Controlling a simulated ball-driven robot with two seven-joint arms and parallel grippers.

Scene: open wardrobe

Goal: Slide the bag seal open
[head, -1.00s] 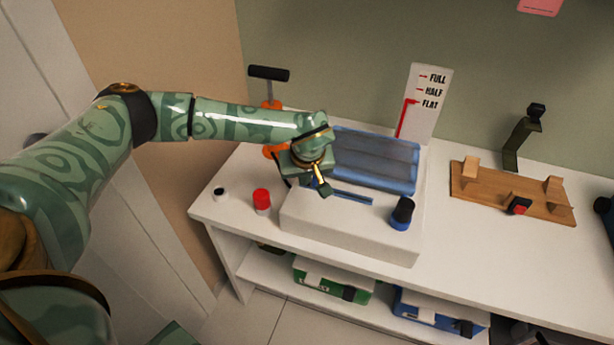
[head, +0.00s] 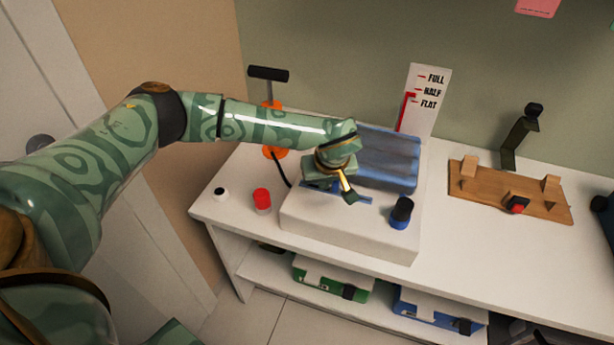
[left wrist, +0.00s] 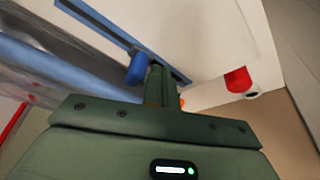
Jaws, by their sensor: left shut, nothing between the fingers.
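The blue, see-through bag (head: 388,158) lies on a white block (head: 335,232) on the bench. A blue seal rail (head: 364,200) runs along the block in front of it; it also shows in the left wrist view (left wrist: 100,25). In that view a blue slider knob (left wrist: 137,69) stands on the rail, beside and seemingly against my left fingers. My left gripper (head: 349,196) is shut with nothing between its fingers, low over the rail; its fingers (left wrist: 160,84) show in the left wrist view. In the head view it hides the knob. My right gripper is out of view.
A gauge board (head: 428,95) marked FULL, HALF, FLAT stands behind the bag. A blue, dark-topped knob (head: 401,212) is at the block's right. A red-capped piece (head: 262,201) and an orange pump with black handle (head: 268,75) stand left. A wooden fixture (head: 510,190) is farther right.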

